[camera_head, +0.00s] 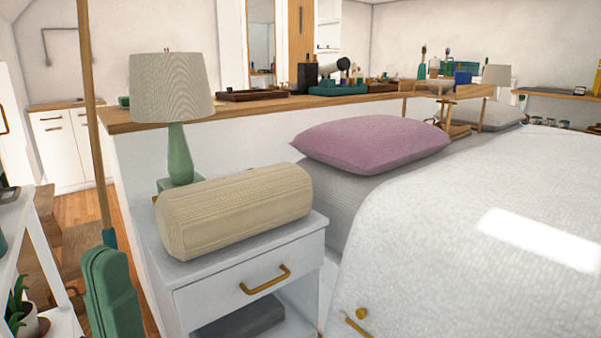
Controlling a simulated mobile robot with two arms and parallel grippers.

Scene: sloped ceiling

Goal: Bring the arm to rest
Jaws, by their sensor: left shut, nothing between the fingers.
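Two small gold-coloured pieces (357,324) show low in the view, in front of the white bed cover. They may be the tips of my left gripper, but so little shows that I cannot be sure. I see nothing held at them. The rest of my left arm does not show clearly. My right gripper is not in view.
A white nightstand (229,285) bears a beige ribbed cylinder (235,210) and a green lamp (178,150). The bed (450,240) fills the right, with a mauve pillow (372,143). A wooden pole (94,130) and a green object (113,292) stand at left.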

